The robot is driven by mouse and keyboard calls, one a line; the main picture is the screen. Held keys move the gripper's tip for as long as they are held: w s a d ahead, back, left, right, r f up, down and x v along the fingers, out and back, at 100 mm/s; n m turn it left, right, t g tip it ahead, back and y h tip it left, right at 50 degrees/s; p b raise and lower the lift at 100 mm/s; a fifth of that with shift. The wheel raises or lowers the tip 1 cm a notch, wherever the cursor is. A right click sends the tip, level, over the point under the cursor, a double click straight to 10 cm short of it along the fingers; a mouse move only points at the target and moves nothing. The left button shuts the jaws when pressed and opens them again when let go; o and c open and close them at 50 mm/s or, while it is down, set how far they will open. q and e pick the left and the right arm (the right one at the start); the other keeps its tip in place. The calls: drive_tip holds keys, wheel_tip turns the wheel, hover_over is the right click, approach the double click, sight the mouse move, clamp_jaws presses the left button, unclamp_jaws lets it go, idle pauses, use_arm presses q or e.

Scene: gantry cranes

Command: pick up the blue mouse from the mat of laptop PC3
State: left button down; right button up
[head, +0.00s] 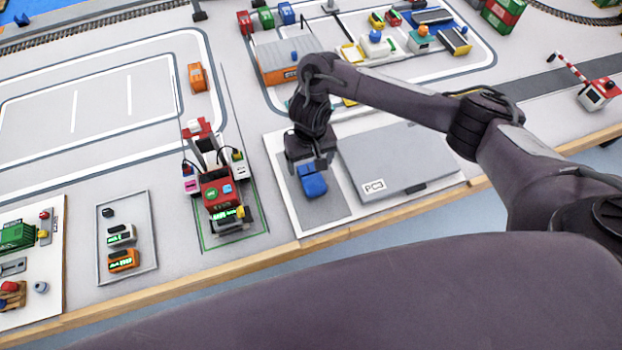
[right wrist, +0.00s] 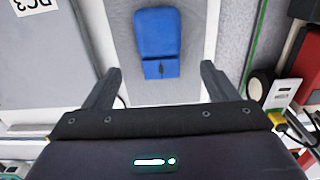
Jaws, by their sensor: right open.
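The blue mouse (head: 313,182) lies on the grey mat (head: 322,207) to the left of the closed grey laptop PC3 (head: 400,160). In the right wrist view the mouse (right wrist: 158,42) lies on the mat (right wrist: 190,75), ahead of the fingertips and roughly centred between them. My right gripper (head: 318,168) is just behind and above the mouse in the head view. Whether the fingers reach down beside the mouse cannot be told. My left gripper is not in view.
A red and white toy crane vehicle (head: 217,190) stands left of the mat. A tray with small devices (head: 125,262) is farther left. An orange-sided building (head: 290,62) stands behind the laptop board. The table's wooden front edge (head: 270,258) is close in front.

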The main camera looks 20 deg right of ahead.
sight(312, 178)
drive_tip(key=f, duration=0.2)
drive_tip(key=s+f, duration=0.1)
drive_tip(key=f, duration=0.1)
drive_tip(key=shift+s+f, duration=0.2)
drive_tip(key=shift+f, duration=0.6)
drive_tip(key=c, duration=1.1)
drive_tip(key=shift+r, duration=0.1)
